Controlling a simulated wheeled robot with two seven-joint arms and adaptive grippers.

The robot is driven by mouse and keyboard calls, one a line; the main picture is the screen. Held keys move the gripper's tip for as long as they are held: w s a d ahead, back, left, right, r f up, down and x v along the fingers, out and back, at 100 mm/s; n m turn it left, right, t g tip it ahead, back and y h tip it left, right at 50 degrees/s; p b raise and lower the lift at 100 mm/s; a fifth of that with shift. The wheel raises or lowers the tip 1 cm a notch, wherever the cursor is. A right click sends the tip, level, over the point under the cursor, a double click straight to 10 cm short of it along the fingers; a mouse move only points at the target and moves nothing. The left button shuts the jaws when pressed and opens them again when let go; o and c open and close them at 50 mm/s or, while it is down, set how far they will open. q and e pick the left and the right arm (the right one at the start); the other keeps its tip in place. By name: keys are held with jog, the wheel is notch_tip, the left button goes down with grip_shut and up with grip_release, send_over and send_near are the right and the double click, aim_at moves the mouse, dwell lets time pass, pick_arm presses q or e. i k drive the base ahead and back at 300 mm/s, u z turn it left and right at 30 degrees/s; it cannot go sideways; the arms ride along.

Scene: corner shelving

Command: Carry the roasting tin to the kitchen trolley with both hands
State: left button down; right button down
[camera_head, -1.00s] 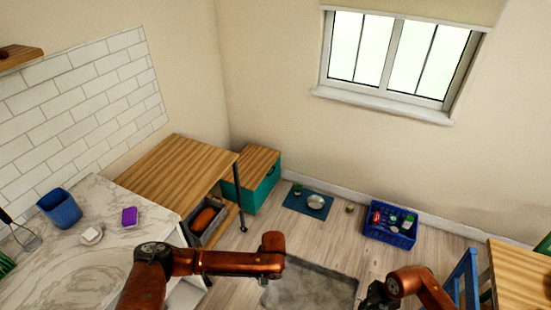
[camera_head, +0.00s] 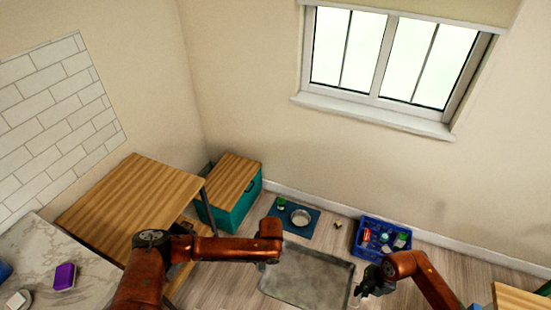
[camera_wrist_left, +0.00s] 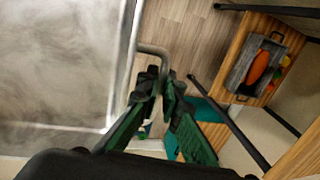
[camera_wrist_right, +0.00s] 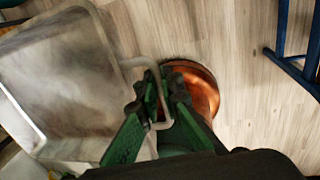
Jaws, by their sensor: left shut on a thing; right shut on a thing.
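The grey metal roasting tin (camera_head: 308,277) is held level in front of me between my two arms, above the floor. My left gripper (camera_wrist_left: 163,88) is shut on one wire handle of the tin (camera_wrist_left: 65,65). My right gripper (camera_head: 368,286) is shut on the opposite handle; the right wrist view shows that grip (camera_wrist_right: 160,95) beside the tin (camera_wrist_right: 70,75). In the head view my left arm hides the left gripper's fingers. The kitchen trolley (camera_head: 130,200), with a wooden top and dark metal legs, stands at the left; its top is bare.
A marble counter (camera_head: 45,250) with a purple item (camera_head: 64,276) is at the lower left. A teal wood-topped chest (camera_head: 225,190), a blue mat (camera_head: 292,217) with a bowl, and a blue crate (camera_head: 376,240) line the wall. A wooden table (camera_head: 515,298) is at the lower right.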

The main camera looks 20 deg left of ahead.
aim_at(133, 200)
jog(key=i, duration=1.95)
jog(key=u, duration=2.95)
